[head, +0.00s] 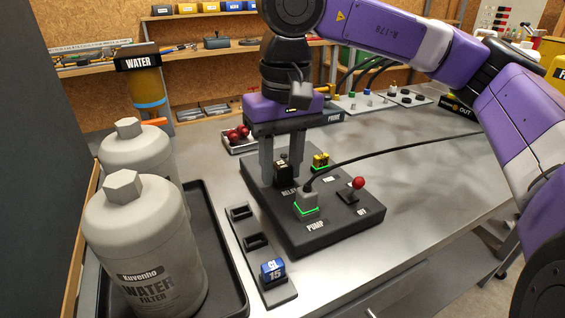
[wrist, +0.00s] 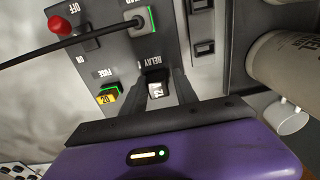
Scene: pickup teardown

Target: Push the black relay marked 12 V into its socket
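The black relay (head: 283,173) stands upright at the RELAY label on the dark board (head: 335,228). In the wrist view its top with a pale marking (wrist: 157,88) shows between my fingers. My gripper (head: 281,170) points down with one finger on each side of the relay, and appears closed on it. The fingers and the relay's body hide the socket, so I cannot tell how deep the relay sits.
A yellow fuse (head: 320,161), a grey pump plug (head: 306,204) with a black cable and a red-knobbed lever (head: 358,184) are close by on the board. Water filters (head: 145,245) stand at left.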

